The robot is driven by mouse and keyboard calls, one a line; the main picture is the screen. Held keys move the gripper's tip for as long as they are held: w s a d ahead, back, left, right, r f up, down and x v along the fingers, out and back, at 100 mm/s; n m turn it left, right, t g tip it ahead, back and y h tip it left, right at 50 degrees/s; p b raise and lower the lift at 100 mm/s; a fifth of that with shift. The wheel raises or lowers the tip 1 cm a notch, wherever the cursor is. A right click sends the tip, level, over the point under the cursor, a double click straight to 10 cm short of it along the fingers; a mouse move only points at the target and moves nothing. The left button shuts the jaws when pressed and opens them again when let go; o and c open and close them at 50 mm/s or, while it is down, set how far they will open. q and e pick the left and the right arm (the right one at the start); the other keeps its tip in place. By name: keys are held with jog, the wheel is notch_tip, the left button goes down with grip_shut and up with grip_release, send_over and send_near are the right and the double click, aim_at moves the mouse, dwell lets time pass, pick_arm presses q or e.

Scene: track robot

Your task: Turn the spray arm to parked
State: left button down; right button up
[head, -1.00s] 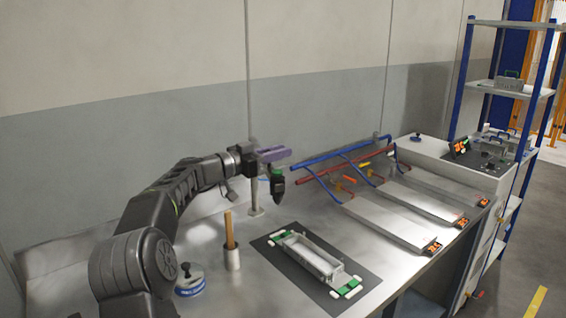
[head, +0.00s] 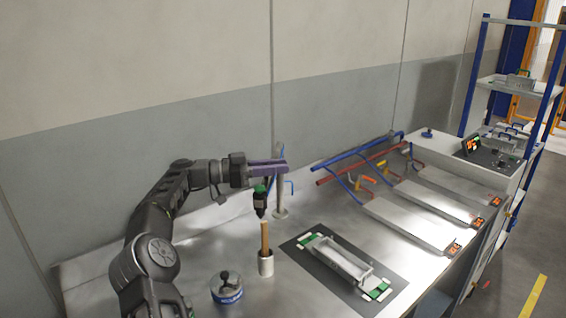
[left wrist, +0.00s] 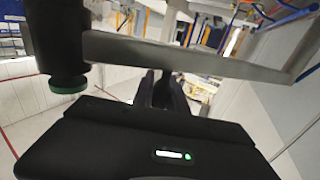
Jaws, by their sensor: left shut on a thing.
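The spray arm is a grey bar (left wrist: 210,62) on an upright post (head: 280,195) with a round foot on the bench. Its black nozzle with a green band (head: 260,203) hangs down to the left of the post, above the wooden-handled brush; the nozzle (left wrist: 62,45) also shows at the left of the left wrist view. My left gripper (head: 278,169), with purple along it, is shut on the spray arm near the top of the post. The bar partly hides its fingertips in the left wrist view. My right gripper is out of view.
The wooden-handled brush (head: 265,237) stands in a white cup (head: 266,264). A blue tin with a black knob (head: 228,290) is at the front left. A grey tray (head: 342,262) lies on a dark mat (head: 396,275). Blue pipes (head: 345,154) and sloped plates (head: 410,225) are at the right.

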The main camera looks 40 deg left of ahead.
pick_arm(q)
jog(key=shift+d+f, duration=0.15)
jog(key=shift+f, duration=0.1)
jog(key=c, duration=1.8)
grip_release()
jog(key=o, duration=0.5)
jog(key=shift+s+r, duration=0.2)
notch_tip(320, 180, up, 10)
jog(key=p, duration=0.3)
jog(key=shift+w, duration=0.1)
jog(key=shift+c, duration=0.5)
